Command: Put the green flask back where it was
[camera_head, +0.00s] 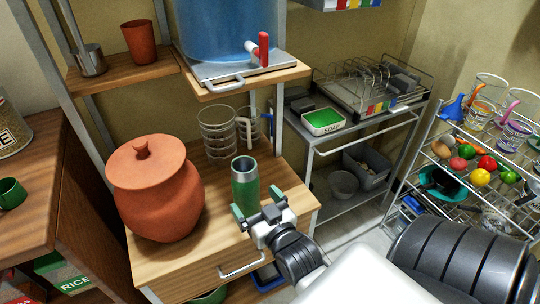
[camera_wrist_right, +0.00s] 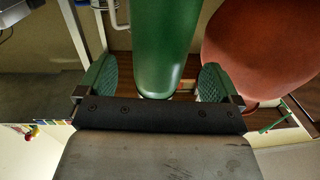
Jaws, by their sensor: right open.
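The green flask (camera_head: 244,184) stands upright on the wooden counter near its front right, with a silver open top. My right gripper (camera_head: 258,218) is open at the flask's near side, its green fingertips low by the flask. In the right wrist view the flask (camera_wrist_right: 164,45) rises between the two spread fingers (camera_wrist_right: 155,78), with a gap visible on both sides, so it is not gripped. My left gripper is not in view.
A large terracotta pot (camera_head: 155,190) stands left of the flask. Stacked clear glasses (camera_head: 217,132) stand behind it. The water tank (camera_head: 215,30) with a red tap is on the shelf above. A metal cart (camera_head: 325,140) stands to the right.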

